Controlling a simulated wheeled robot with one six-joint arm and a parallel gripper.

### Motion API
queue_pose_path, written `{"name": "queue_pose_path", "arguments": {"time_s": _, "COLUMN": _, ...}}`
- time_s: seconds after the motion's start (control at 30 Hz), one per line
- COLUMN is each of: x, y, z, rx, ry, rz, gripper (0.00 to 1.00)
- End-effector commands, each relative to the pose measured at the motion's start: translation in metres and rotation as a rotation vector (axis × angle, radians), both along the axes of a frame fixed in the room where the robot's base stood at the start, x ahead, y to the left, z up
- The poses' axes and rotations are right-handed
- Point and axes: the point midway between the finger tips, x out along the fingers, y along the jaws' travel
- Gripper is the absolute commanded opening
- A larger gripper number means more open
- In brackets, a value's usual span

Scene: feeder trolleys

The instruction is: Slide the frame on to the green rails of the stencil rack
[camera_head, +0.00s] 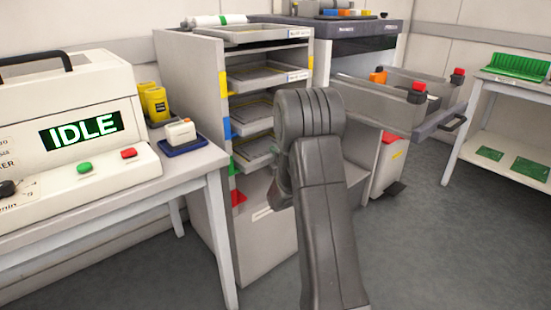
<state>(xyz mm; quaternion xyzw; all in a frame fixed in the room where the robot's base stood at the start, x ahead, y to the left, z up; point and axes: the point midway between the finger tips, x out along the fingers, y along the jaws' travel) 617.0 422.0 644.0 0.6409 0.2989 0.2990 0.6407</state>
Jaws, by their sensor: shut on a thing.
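The stencil rack (205,75) is a grey open-fronted cabinet left of centre. Coloured marks run down its front left edge: yellow (223,84), blue (227,128), green (232,166) and red (238,198) from top to bottom. Grey frames sit in it at several levels, among them an upper frame (262,76), a middle frame (250,116) and a lower frame (258,150). My dark arm stands in front of the rack's right side and hides part of it. My gripper and anything in it are hidden. The green level's inside is only partly visible.
A table on the left carries a tester reading IDLE (82,131), yellow containers (154,102) and a blue tray (186,147). A trolley with red-capped posts (417,92) stands right of my arm. A shelf table (515,85) stands far right. Floor between is clear.

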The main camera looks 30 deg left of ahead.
Motion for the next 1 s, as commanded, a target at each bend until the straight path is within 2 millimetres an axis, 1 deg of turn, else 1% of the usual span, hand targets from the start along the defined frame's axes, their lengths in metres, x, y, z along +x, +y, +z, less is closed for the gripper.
{"name": "queue_pose_path", "arguments": {"time_s": 0.17, "x": 0.0016, "y": 0.0039, "z": 0.0014, "rx": 0.004, "ry": -0.003, "rz": 0.001, "gripper": 0.00}}
{"name": "queue_pose_path", "arguments": {"time_s": 0.37, "x": 0.0015, "y": 0.0036, "z": 0.0019, "rx": 0.003, "ry": -0.003, "rz": 0.001, "gripper": 0.00}}
{"name": "queue_pose_path", "arguments": {"time_s": 0.4, "x": 0.0015, "y": 0.0036, "z": 0.0019, "rx": 0.003, "ry": -0.003, "rz": 0.001, "gripper": 0.28}}
{"name": "queue_pose_path", "arguments": {"time_s": 0.47, "x": 0.0015, "y": 0.0035, "z": 0.0018, "rx": 0.003, "ry": -0.003, "rz": 0.001, "gripper": 0.40}}
{"name": "queue_pose_path", "arguments": {"time_s": 0.5, "x": 0.0014, "y": 0.0035, "z": 0.0016, "rx": 0.002, "ry": -0.002, "rz": 0.001, "gripper": 0.48}}
{"name": "queue_pose_path", "arguments": {"time_s": 0.7, "x": 0.0013, "y": 0.0034, "z": 0.0008, "rx": 0.002, "ry": -0.001, "rz": 0.001, "gripper": 0.48}}
{"name": "queue_pose_path", "arguments": {"time_s": 0.77, "x": 0.0011, "y": 0.0031, "z": -0.0008, "rx": -0.002, "ry": 0.001, "rz": 0.000, "gripper": 0.58}}
{"name": "queue_pose_path", "arguments": {"time_s": 0.8, "x": 0.0011, "y": 0.0031, "z": -0.0008, "rx": -0.002, "ry": 0.001, "rz": 0.000, "gripper": 0.66}}
{"name": "queue_pose_path", "arguments": {"time_s": 0.87, "x": 0.0011, "y": 0.0032, "z": -0.0007, "rx": -0.001, "ry": 0.001, "rz": 0.000, "gripper": 0.77}}
{"name": "queue_pose_path", "arguments": {"time_s": 0.9, "x": 0.0011, "y": 0.0032, "z": -0.0005, "rx": -0.001, "ry": 0.001, "rz": 0.000, "gripper": 0.85}}
{"name": "queue_pose_path", "arguments": {"time_s": 0.93, "x": 0.0011, "y": 0.0032, "z": -0.0004, "rx": -0.001, "ry": 0.001, "rz": 0.000, "gripper": 0.91}}
{"name": "queue_pose_path", "arguments": {"time_s": 0.97, "x": 0.0011, "y": 0.0032, "z": -0.0004, "rx": -0.001, "ry": 0.001, "rz": 0.000, "gripper": 0.95}}
{"name": "queue_pose_path", "arguments": {"time_s": 1.0, "x": 0.0011, "y": 0.0032, "z": -0.0002, "rx": 0.000, "ry": 0.000, "rz": 0.000, "gripper": 0.95}}
